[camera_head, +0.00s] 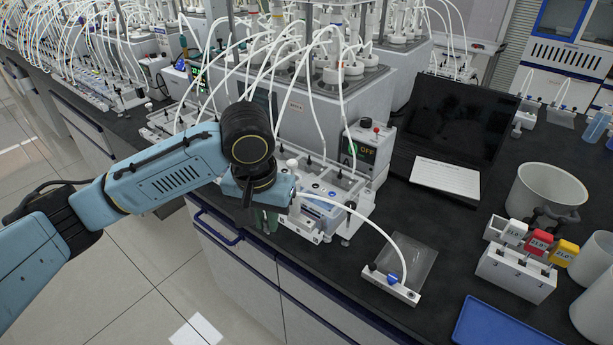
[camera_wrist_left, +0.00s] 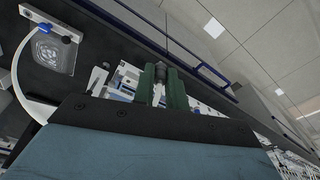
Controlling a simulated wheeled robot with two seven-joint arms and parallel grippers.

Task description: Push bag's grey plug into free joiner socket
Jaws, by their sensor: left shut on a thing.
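My left gripper (camera_head: 265,220) reaches over the front edge of the bench, beside a white rack-like unit (camera_head: 311,233). In the wrist view its two green fingers (camera_wrist_left: 163,88) are shut on a small grey piece (camera_wrist_left: 159,73), which looks like the grey plug. The clear flat bag (camera_head: 416,257) lies on the bench to the right, with a white bar (camera_head: 391,284) carrying blue and dark fittings at its near edge. A white tube (camera_head: 375,222) arcs from that bar toward the gripper. The bag also shows in the wrist view (camera_wrist_left: 53,50). The free joiner socket cannot be picked out; my arm hides part of that area.
Behind the gripper stand a grey bath (camera_head: 310,115) with tubes and a control box with a green display (camera_head: 360,152). A laptop (camera_head: 455,120), a bucket (camera_head: 545,190), a holder with coloured-topped pieces (camera_head: 516,272) and a blue tray (camera_head: 500,325) are on the right.

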